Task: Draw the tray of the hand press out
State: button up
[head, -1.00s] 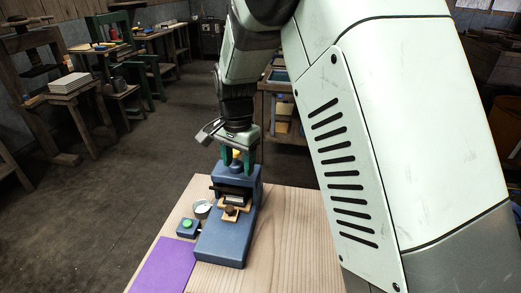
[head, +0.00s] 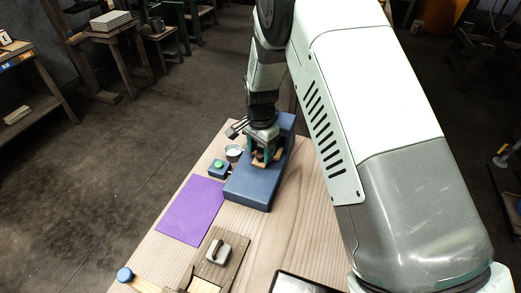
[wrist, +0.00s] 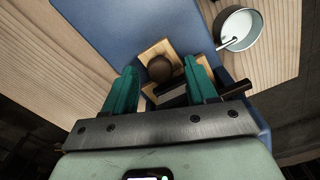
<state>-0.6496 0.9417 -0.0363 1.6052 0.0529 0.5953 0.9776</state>
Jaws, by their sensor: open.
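The blue hand press (head: 252,187) stands on the wooden table, its long base toward the near side. Its small wooden tray (wrist: 153,48) with a round dark brown knob (wrist: 160,69) shows in the wrist view; in the head view a bit of the tray (head: 259,163) shows under my gripper. My gripper (wrist: 161,66) is open, with its green fingers on either side of the knob in the wrist view. I cannot tell whether either finger touches it. In the head view my gripper (head: 264,156) is low at the press, hiding much of its upper part.
A metal cup (head: 233,152) and a blue box with a green button (head: 219,163) stand close left of the press. A purple mat (head: 192,211) lies in front of them. A wooden block with a grey handle (head: 217,252) and a dark tablet (head: 296,284) lie nearer.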

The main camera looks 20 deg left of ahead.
jog(key=shift+f, duration=0.2)
jog(key=shift+c, duration=0.2)
grip_shut()
jog(key=s, duration=1.3)
jog(key=shift+o, duration=0.2)
grip_release()
jog(key=shift+r, duration=0.1)
